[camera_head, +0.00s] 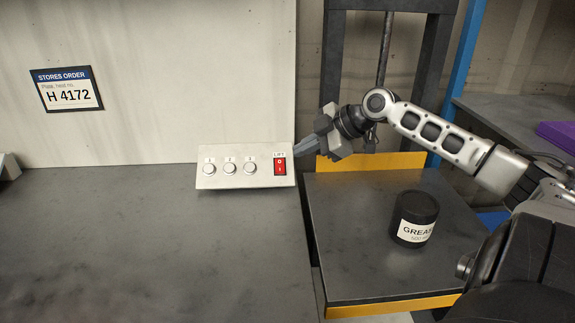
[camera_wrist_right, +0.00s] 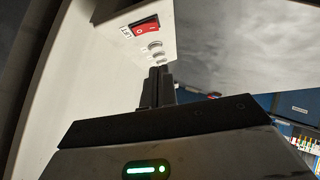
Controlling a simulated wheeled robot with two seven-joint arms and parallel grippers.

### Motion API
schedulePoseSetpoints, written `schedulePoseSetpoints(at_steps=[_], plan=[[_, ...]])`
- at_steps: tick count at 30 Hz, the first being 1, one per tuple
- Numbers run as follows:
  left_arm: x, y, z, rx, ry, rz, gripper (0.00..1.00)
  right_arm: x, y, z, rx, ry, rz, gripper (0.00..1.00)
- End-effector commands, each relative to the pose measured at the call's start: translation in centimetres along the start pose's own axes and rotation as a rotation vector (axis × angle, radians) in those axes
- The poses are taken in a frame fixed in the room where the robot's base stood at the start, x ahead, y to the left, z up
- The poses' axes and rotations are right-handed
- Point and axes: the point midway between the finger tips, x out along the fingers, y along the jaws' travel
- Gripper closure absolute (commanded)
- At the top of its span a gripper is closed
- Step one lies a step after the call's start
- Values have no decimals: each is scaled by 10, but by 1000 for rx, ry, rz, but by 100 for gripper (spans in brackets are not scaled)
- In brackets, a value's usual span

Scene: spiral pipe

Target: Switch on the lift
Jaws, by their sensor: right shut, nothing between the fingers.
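The red rocker switch (camera_head: 280,166), marked LIFT, sits at the right end of a pale control panel (camera_head: 245,180) on the back edge of the grey bench. Three round white buttons (camera_head: 229,169) are to its left. My right gripper (camera_head: 300,149) is shut and empty, just right of the panel's upper right corner. In the right wrist view the shut fingers (camera_wrist_right: 158,84) point toward the panel, and the switch (camera_wrist_right: 144,26) shows beyond their tips. I cannot tell whether the fingers touch the panel. My left gripper is not in view.
A black grease tub (camera_head: 414,218) stands on the lift platform (camera_head: 350,255), which has yellow edges, right of the bench (camera_head: 140,250). A stores order sign (camera_head: 66,89) is on the pale back wall. The bench top is clear. A purple item (camera_head: 558,136) lies on the shelf at right.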

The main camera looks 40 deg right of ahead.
Motion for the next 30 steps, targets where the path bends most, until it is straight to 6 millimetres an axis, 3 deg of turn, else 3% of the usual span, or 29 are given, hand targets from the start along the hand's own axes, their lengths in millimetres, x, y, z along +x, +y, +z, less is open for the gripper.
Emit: schedulePoseSetpoints(at_steps=[12, 16, 30], plan=[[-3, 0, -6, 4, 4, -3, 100, 51, 2, -3, 0, 6, 3, 100], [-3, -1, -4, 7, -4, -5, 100, 66, 0, 15, 4, 3, 0, 100], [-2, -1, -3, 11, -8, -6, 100, 78, 0, 28, 0, 1, 0, 100]])
